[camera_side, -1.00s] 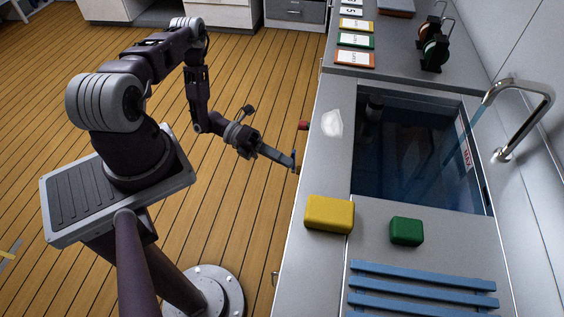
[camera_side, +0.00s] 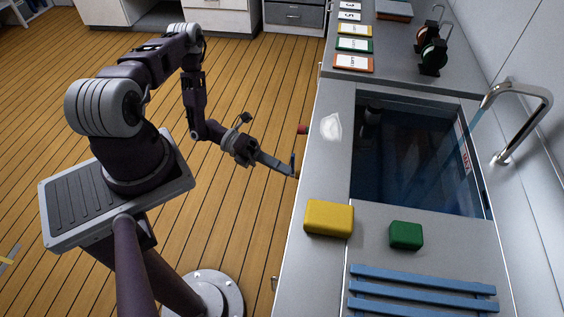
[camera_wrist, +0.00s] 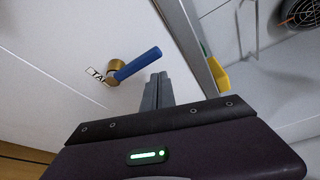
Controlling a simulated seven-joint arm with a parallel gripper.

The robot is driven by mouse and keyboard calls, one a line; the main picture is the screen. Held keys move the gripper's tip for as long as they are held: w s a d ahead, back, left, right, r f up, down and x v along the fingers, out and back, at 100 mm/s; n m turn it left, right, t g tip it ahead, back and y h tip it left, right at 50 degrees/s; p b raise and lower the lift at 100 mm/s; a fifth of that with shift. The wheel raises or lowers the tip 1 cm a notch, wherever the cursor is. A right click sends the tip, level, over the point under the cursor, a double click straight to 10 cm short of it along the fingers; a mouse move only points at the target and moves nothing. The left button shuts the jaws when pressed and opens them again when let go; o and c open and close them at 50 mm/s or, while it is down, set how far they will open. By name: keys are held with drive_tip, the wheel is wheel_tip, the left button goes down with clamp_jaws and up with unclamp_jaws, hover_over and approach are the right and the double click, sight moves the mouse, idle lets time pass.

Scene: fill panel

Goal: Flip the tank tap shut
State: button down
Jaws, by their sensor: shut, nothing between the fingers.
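The tank tap shows in the wrist view as a blue lever (camera_wrist: 138,64) on a brass body (camera_wrist: 115,70), set on a pale panel beside a partly hidden label (camera_wrist: 96,76) reading "TA". The lever slants up and right from the brass body in that view. My gripper (camera_wrist: 158,78) is shut and empty, its fingertips close to the lever's free end; I cannot tell whether they touch. In the side view my gripper (camera_side: 291,174) is at the counter's front face, by the small blue lever (camera_side: 293,160). The water tank (camera_side: 415,155) is sunk in the counter.
On the counter are a yellow block (camera_side: 329,217), a green block (camera_side: 406,235), a white crumpled item (camera_side: 331,126) and a blue slatted rack (camera_side: 420,287). A red knob (camera_side: 302,129) projects from the front. A faucet (camera_side: 520,110) arches over the tank. Floor beside the counter is clear.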

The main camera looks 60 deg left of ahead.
drive_tip(key=s+f+v, duration=0.1)
drive_tip(key=v, duration=0.8)
drive_tip(key=shift+s+d, duration=0.25)
drive_tip(key=shift+s, duration=0.25)
